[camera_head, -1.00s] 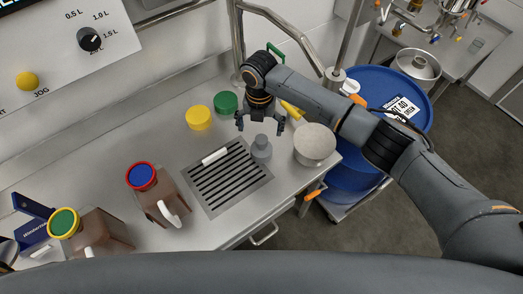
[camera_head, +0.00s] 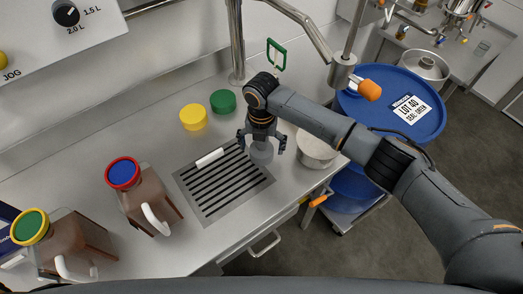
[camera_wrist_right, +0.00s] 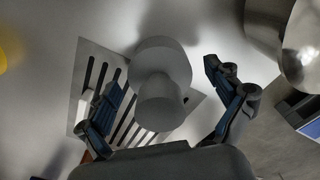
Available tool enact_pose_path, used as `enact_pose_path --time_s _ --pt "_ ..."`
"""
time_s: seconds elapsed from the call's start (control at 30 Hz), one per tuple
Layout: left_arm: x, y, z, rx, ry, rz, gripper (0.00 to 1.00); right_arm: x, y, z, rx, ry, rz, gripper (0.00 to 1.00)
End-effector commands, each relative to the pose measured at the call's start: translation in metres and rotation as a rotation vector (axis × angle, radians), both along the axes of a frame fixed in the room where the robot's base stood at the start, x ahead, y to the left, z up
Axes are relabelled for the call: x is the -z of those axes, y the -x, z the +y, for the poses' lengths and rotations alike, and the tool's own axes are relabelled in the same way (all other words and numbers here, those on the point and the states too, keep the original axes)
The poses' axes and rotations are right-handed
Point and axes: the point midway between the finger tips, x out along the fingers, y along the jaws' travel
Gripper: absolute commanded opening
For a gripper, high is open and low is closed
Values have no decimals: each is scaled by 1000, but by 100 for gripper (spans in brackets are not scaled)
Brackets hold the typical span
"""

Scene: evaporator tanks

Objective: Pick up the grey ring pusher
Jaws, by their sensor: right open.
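The grey ring pusher (camera_head: 261,152) stands upright at the right edge of the slotted drain grate, with a narrow knob over a wider base. It also shows in the right wrist view (camera_wrist_right: 160,88), between the fingers. My right gripper (camera_head: 262,146) is open above and around the pusher, one finger on each side. In the right wrist view the open fingers (camera_wrist_right: 168,105) show gaps to the pusher on both sides. The gripper hides the pusher's top in the head view. My left gripper is not in view.
A metal pot (camera_head: 317,150) stands close to the right of the gripper. Brown jugs (camera_head: 150,205) stand at left. A tap pipe (camera_head: 236,45) rises behind.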

Motion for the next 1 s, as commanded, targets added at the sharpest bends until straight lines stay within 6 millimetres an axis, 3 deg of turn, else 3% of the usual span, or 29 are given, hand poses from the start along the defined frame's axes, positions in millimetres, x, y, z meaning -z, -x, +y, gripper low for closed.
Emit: enact_pose_path --time_s 0.17,0.4,0.47,0.77,1.0 --pt "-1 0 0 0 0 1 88 -2 0 0 0 -1 -1 90" --pt "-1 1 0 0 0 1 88 -2 0 0 0 -1 -1 41" --pt "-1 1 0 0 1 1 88 -2 0 0 0 -1 -1 33" --pt "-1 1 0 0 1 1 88 -3 0 0 0 -1 -1 33" --pt "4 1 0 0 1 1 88 -26 -1 1 -1 -3 -4 33"
